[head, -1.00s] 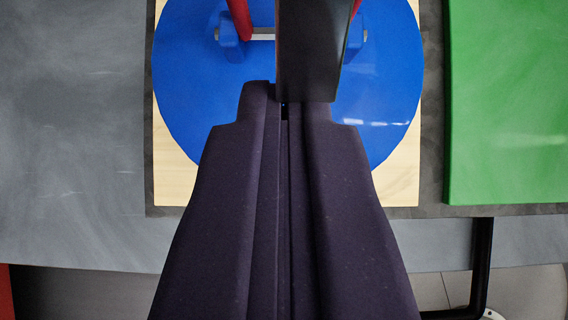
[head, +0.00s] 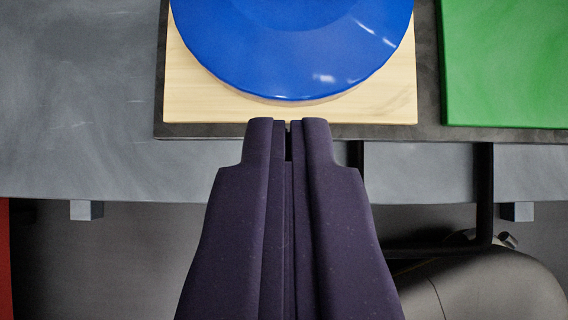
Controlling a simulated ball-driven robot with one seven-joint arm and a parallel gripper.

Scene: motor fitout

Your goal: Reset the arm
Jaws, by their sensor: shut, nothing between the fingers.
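My gripper (head: 288,126) shows in the lower middle of the head view, dark purple, with its two fingers together and nothing between them. Its tips point up the picture, just below the near edge of a pale wooden board (head: 200,95). A blue round disc (head: 300,60) lies on the board, cut off by the top of the picture. The fingertips look apart from the disc, but I cannot tell their height above the surface.
A green panel (head: 505,65) lies at the upper right. The grey table (head: 80,110) extends left, its near edge crossing the picture. Below that edge are a black bar frame (head: 484,200), a grey rounded object (head: 490,285) and a red part (head: 4,260) at far left.

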